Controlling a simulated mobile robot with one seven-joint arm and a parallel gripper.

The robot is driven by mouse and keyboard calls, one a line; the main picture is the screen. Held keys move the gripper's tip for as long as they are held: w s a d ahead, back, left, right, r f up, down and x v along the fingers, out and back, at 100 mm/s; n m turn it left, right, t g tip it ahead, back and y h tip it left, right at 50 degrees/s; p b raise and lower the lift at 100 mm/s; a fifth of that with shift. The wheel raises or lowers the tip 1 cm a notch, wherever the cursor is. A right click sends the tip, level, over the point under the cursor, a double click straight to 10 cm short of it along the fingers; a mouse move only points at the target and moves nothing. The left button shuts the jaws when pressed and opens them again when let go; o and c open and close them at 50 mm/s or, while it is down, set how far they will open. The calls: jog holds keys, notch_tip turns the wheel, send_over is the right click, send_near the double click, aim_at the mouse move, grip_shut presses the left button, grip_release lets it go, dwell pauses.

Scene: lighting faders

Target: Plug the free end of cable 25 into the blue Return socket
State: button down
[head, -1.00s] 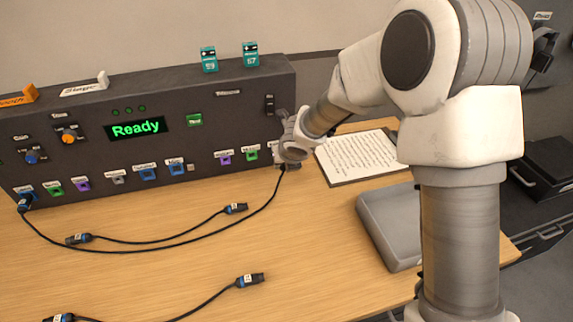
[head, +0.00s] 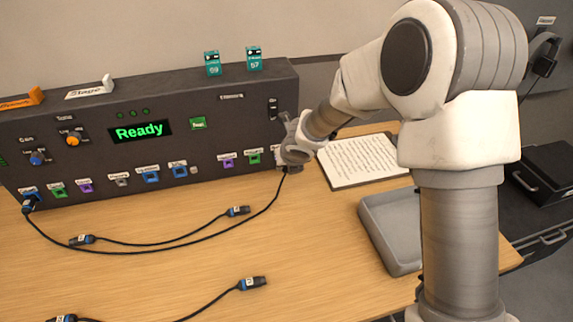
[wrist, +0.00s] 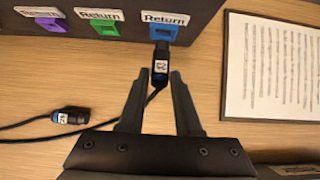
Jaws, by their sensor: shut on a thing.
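The plug points at the blue Return socket (wrist: 162,27) on the panel. Its black nose overlaps the socket's lower edge in the wrist view; I cannot tell whether it is inside. Its cable (head: 262,212) droops from my gripper (head: 287,168) across the table to a plug (head: 29,204) at the panel's far-left socket. In the head view my gripper hides the blue Return socket and most of the held plug.
Purple (wrist: 50,26) and green (wrist: 105,28) Return sockets sit left of the blue one. Another cable's plug (head: 238,211) lies on the table, and more loose plugs (head: 252,283) lie nearer. A printed sheet (head: 362,160) and grey tray (head: 392,230) are at right.

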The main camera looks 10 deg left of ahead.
jog(key=shift+w+a+p, duration=0.4)
jog(key=shift+w+p, duration=0.35)
jog(key=shift+w, duration=0.1)
dwell(1.1)
jog(key=shift+w+a+r, duration=0.1)
jog(key=shift+w, duration=0.1)
dwell(0.8)
jog(key=c, duration=0.5)
grip_release()
jog(key=shift+w, duration=0.1)
jog(key=shift+p, duration=0.3)
